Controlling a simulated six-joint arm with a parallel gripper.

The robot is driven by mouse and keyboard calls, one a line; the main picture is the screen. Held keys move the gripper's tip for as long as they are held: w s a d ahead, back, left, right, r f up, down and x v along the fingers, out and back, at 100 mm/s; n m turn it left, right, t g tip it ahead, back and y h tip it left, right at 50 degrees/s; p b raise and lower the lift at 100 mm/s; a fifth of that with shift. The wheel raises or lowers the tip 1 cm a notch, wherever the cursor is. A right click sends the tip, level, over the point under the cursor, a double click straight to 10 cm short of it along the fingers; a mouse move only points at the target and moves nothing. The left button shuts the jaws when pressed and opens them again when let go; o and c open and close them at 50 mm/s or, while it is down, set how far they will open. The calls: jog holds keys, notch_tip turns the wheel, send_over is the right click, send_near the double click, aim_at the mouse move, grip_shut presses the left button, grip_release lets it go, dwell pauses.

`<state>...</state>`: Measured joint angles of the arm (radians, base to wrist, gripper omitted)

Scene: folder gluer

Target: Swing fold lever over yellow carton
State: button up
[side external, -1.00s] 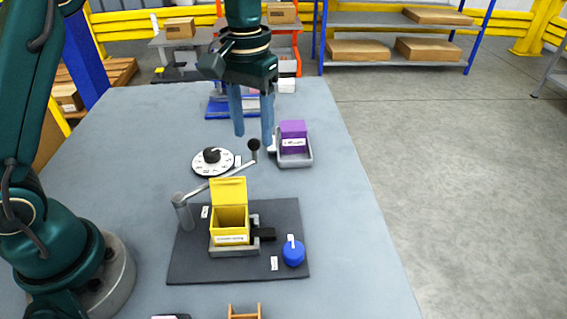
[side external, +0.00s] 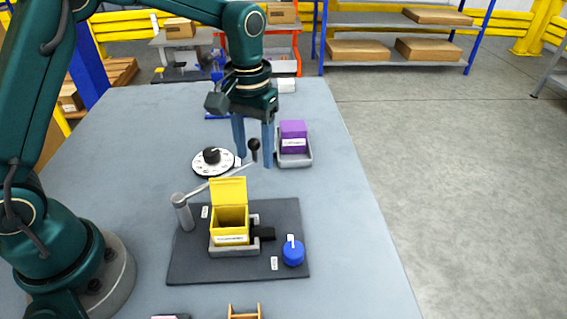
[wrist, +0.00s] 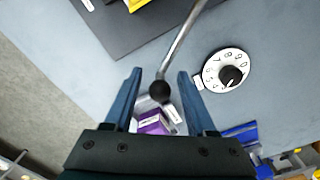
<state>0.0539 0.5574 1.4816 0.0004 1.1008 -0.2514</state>
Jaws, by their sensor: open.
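The fold lever (side external: 218,182) is a thin metal rod on a grey post (side external: 182,212) at the left of the dark base plate. It slants up to the right behind the carton and ends in a black ball knob (side external: 254,145). The yellow carton (side external: 229,222) stands in a grey holder on the plate, its lid flap raised and its top open. My gripper (side external: 254,160) is open, with its blue fingers either side of the knob. In the wrist view the knob (wrist: 160,91) shows between the fingertips (wrist: 160,75); I cannot tell whether either finger touches it.
A purple box (side external: 292,130) sits in a grey tray (side external: 295,162) close to the right of the fingers. A white numbered dial (side external: 205,168) lies to the left. A blue knob (side external: 293,254) is on the dark plate (side external: 190,268). The table's right side is clear.

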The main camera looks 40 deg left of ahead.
grip_shut()
dwell(1.4)
